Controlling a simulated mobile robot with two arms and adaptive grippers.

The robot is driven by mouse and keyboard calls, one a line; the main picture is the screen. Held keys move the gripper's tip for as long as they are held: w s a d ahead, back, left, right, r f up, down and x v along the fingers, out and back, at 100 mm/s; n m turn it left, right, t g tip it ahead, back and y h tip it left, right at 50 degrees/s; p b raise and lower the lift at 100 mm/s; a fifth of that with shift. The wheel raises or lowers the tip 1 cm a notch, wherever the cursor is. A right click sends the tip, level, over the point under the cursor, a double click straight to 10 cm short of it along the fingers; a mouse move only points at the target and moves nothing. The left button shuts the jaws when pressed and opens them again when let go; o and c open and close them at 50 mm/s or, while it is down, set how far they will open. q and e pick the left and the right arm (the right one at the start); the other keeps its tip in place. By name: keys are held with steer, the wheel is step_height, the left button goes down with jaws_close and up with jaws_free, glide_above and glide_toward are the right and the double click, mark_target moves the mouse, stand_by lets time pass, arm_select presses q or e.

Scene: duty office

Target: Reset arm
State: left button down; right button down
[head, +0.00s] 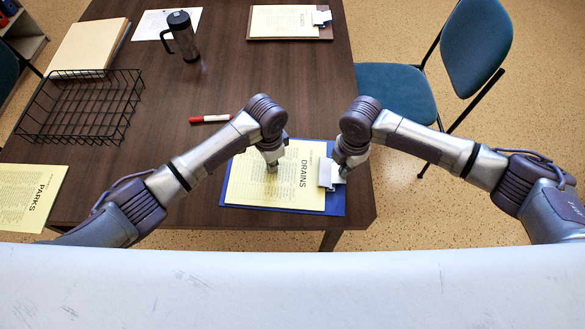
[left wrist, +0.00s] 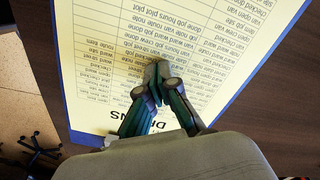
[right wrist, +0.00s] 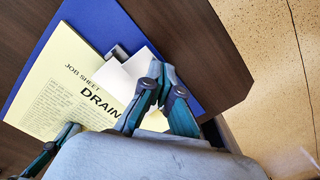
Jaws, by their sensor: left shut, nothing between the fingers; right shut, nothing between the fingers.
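My left gripper (head: 271,167) points down over the yellow DRAINS sheet (head: 250,185), which lies on a blue clipboard (head: 334,200) on the table. It is shut and empty, and the left wrist view shows its fingertips (left wrist: 158,75) together over the printed lines. My right gripper (head: 341,174) is shut and empty by the clip (head: 326,170) at the clipboard's right end. In the right wrist view its fingertips (right wrist: 164,72) meet near a white slip (right wrist: 125,75) at the clip. I cannot tell whether either gripper touches the sheet or clip.
On the dark table (head: 225,65) are a red marker (head: 210,118), a black wire basket (head: 80,110), a dark mug (head: 183,38) and another clipboard (head: 290,23). A yellow PARKS sheet (head: 30,195) is at the left. A blue chair (head: 395,92) stands right of the table.

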arm_select(q)
steer(key=shift+r, duration=1.05)
steer(key=shift+r, duration=2.5)
arm_select(e)
steer(key=shift+r, duration=3.5)
